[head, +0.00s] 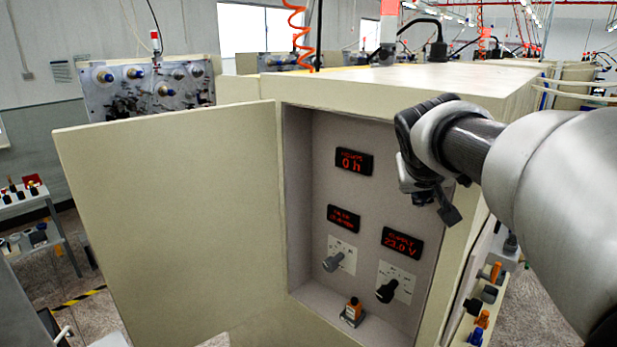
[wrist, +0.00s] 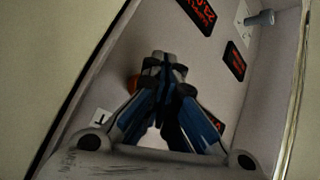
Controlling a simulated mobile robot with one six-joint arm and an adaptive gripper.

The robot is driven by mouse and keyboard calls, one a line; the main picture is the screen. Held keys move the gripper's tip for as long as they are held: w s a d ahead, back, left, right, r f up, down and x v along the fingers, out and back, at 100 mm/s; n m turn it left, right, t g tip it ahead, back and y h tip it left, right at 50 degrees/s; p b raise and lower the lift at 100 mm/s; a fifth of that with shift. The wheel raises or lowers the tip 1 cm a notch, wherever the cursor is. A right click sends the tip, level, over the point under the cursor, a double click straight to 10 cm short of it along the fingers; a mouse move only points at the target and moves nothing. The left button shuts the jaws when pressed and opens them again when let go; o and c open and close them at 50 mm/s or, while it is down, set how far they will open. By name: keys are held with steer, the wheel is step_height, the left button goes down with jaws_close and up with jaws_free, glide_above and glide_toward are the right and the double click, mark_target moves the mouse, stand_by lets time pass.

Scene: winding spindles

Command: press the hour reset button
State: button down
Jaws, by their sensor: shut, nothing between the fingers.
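The hour display (head: 353,161) reads 0 h in red, high on the back panel of an open cabinet (head: 310,180). My gripper (head: 447,208) is in front of the panel's upper right part, to the right of the hour display. In the wrist view its fingers (wrist: 163,62) are shut together and empty, pointing into the cabinet. I cannot make out an hour reset button in either view. My gripper hides part of the panel. An orange part (wrist: 132,84) shows partly behind the fingers; I cannot tell what it is.
The open cabinet door (head: 180,220) stands at the left. Lower on the panel are a supply display (head: 402,243), another display (head: 343,218), a left knob (head: 333,262) and a right knob (head: 386,291). An orange-topped part (head: 352,311) sits at the cabinet's bottom.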

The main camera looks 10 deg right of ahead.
steer(key=shift+s+a+b, duration=0.55)
steer(key=shift+a+b, duration=0.05)
steer(key=shift+a, duration=0.1)
steer(key=shift+s+a+b, duration=0.65)
steer(key=shift+s+a, duration=0.15)
steer(key=shift+a, duration=0.2)
steer(key=shift+s+a+b, duration=0.65)
steer(key=shift+s+a, duration=0.1)
steer(key=shift+a, duration=0.2)
